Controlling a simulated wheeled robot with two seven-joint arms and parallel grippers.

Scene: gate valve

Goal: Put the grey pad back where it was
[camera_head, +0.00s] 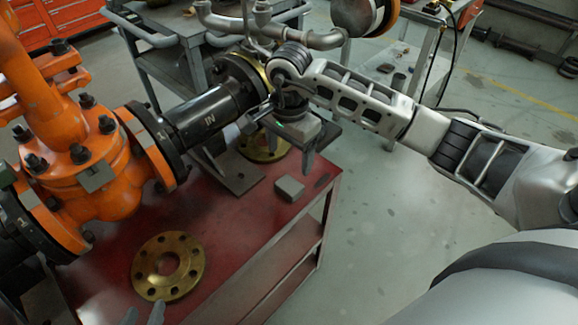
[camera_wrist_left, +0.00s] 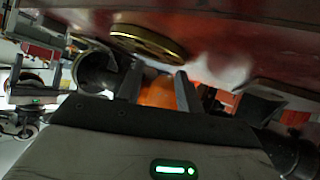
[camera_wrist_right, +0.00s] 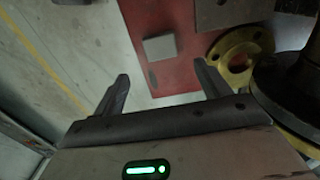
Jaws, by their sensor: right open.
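The grey pad (camera_head: 290,188) is a small flat grey block lying on the red bench top (camera_head: 225,215), near its right edge. It also shows in the right wrist view (camera_wrist_right: 160,47), ahead of the fingertips. My right gripper (camera_head: 281,145) is above and behind the pad, apart from it. Its fingers are spread with nothing between them, as the right wrist view shows (camera_wrist_right: 162,82). My left gripper (camera_head: 143,313) is at the bottom edge of the head view, beside a brass flange. Its fingers (camera_wrist_left: 156,80) are apart and empty, with something orange beyond.
A brass flange (camera_head: 168,266) lies at the bench's front; another brass ring (camera_head: 263,144) is behind the pad. The orange valve (camera_head: 88,160) and black pipe (camera_head: 200,118) fill the left. A small dark patch (camera_head: 322,180) is right of the pad. Open floor (camera_head: 400,215) lies right.

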